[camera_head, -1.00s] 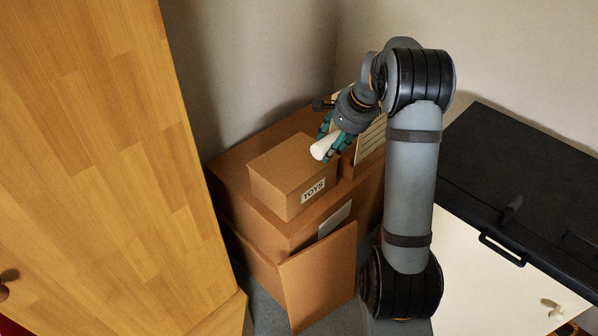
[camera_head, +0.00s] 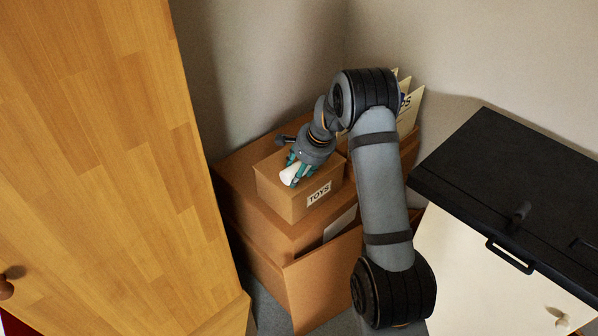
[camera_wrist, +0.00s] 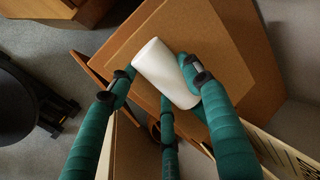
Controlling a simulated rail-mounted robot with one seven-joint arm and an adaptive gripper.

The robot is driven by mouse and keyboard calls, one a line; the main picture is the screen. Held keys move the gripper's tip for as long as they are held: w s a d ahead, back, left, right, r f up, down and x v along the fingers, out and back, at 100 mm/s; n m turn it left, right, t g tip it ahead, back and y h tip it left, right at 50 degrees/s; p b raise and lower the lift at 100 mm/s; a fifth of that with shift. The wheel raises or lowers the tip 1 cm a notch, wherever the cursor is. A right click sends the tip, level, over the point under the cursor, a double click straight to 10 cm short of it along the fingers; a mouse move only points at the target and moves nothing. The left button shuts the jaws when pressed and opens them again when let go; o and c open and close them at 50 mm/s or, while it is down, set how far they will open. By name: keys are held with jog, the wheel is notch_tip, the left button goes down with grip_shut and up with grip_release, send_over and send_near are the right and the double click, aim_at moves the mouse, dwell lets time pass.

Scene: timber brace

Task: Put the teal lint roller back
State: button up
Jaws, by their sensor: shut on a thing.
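The lint roller shows as a white cylinder (camera_head: 289,174) in the head view, tilted in my gripper. It is also large in the wrist view (camera_wrist: 163,72), between the fingers. No teal handle can be told apart from my teal fingers. My gripper (camera_head: 296,169) is shut on the roller, with fingers on both sides of it in the wrist view (camera_wrist: 160,86). It appears over the top of the small cardboard box labelled TOYS (camera_head: 285,205). I cannot tell whether the roller touches that box.
Larger cardboard boxes (camera_head: 262,216) are stacked under the TOYS box, with an open flap (camera_head: 320,283) in front. Cards or folders (camera_head: 412,108) stand upright behind my arm. A wooden cabinet (camera_head: 105,150) is at left, a black-topped white cabinet (camera_head: 525,175) at right.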

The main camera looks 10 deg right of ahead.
jog(key=shift+f, duration=0.15)
jog(key=o, duration=1.1)
jog(key=shift+d+r, duration=0.1)
jog(key=shift+r, duration=0.55)
jog(key=p+v, duration=0.1)
jog(key=v, duration=1)
jog(key=shift+s, duration=0.2)
jog(key=shift+o, duration=0.8)
jog(key=shift+r, duration=0.1)
